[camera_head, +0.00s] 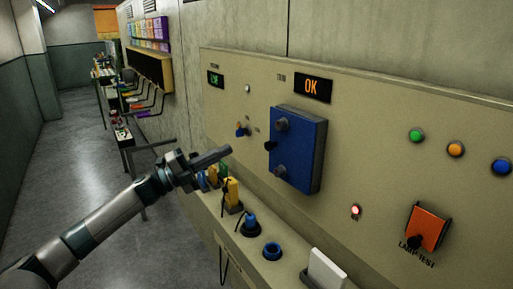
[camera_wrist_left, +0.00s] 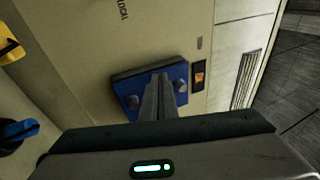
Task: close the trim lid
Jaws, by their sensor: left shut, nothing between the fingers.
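The trim lid (camera_head: 300,150) is a blue rectangular cover on the beige wall panel, below the display (camera_head: 313,87) that reads OK. My right gripper is not in view.
Below the panel, a ledge carries yellow connectors (camera_head: 233,192), a blue plug (camera_head: 250,222), a blue ring socket (camera_head: 271,250) and a white plate (camera_head: 327,270). An orange lamp-test cover (camera_head: 427,227) and coloured lamps are at right. The aisle floor (camera_head: 75,175) is clear at left.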

